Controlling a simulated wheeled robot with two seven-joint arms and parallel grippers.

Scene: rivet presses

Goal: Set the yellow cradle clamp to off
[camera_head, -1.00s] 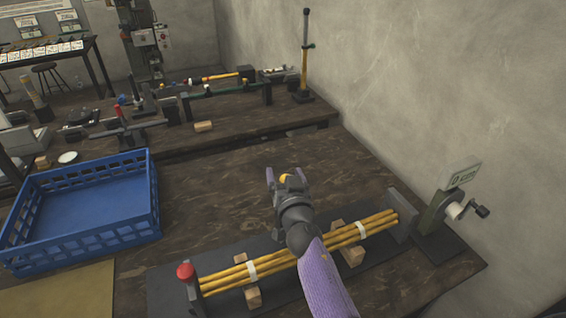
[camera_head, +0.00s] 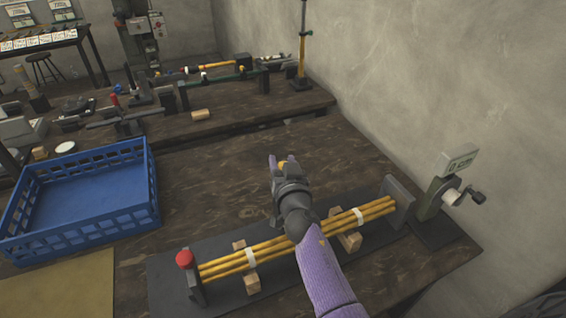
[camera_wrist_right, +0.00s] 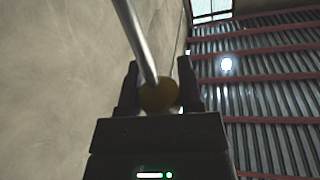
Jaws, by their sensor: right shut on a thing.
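My right gripper (camera_head: 280,163) is above the wooden bench, with its arm crossing over a bundle of yellow rods (camera_head: 282,249). In the right wrist view my right gripper (camera_wrist_right: 159,88) is shut on a yellow ball knob (camera_wrist_right: 159,96), one dark finger on each side. A straight metal lever rod (camera_wrist_right: 137,38) runs from the knob toward the top of that view. A small bit of the yellow knob (camera_head: 283,163) shows between the fingers in the head view. The clamp's body and any off marking are hidden or cannot be made out. My left gripper is not in view.
The rods lie on wooden blocks over a dark mat (camera_head: 222,296), between a red-knobbed post (camera_head: 185,259) and a grey end plate (camera_head: 398,201). A crank stand (camera_head: 435,198) is at the right. A blue crate (camera_head: 150,192) stands left. The bench between crate and wall is mostly clear.

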